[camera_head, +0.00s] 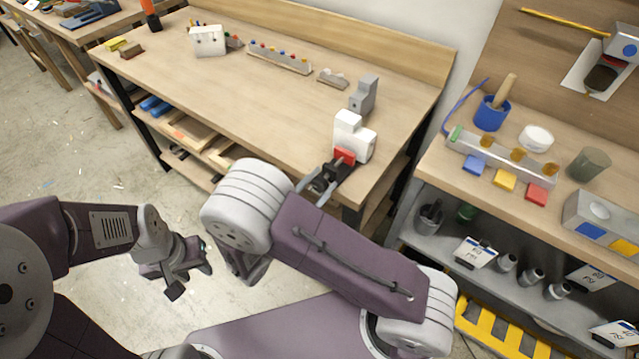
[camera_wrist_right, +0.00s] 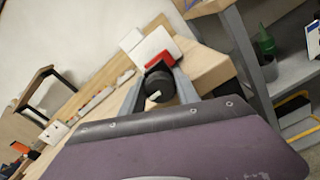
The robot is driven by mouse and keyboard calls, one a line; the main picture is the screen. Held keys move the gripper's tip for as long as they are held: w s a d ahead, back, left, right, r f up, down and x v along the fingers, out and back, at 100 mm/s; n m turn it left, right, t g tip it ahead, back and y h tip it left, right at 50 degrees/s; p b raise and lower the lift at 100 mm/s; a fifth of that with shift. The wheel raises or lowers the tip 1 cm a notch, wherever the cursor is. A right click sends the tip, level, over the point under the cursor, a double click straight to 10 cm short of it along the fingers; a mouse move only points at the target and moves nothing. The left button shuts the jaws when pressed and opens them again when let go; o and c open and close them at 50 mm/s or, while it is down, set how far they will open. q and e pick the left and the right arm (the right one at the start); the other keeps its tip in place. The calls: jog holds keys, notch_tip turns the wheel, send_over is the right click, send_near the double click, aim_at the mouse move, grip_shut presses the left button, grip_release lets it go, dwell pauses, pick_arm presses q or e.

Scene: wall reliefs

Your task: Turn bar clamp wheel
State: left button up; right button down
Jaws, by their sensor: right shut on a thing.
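The bar clamp sits at the workbench's near right corner, with white blocks (camera_head: 349,136) and a red part (camera_head: 344,157). In the right wrist view the white block (camera_wrist_right: 152,46) and the red part (camera_wrist_right: 161,61) lie just beyond the clamp's black wheel (camera_wrist_right: 160,86). My right gripper (camera_head: 324,180) reaches the bench corner and is shut on the black wheel, with a finger on each side of it in the wrist view. A small pale mark shows on the wheel. My left gripper (camera_head: 190,279) hangs empty over the floor, its fingers apart.
A grey block (camera_head: 364,95) stands behind the clamp on the workbench (camera_head: 270,110). A rail with coloured knobs (camera_head: 280,58) lies farther back. To the right, a shelf unit carries a blue cup (camera_head: 491,114) and coloured blocks. The bench middle is clear.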

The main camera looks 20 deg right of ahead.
dwell(0.4)
jog(key=c, duration=0.9)
grip_release()
jog(key=shift+w+d+f, duration=0.1)
jog(key=v, duration=0.9)
jog(key=shift+m, duration=0.3)
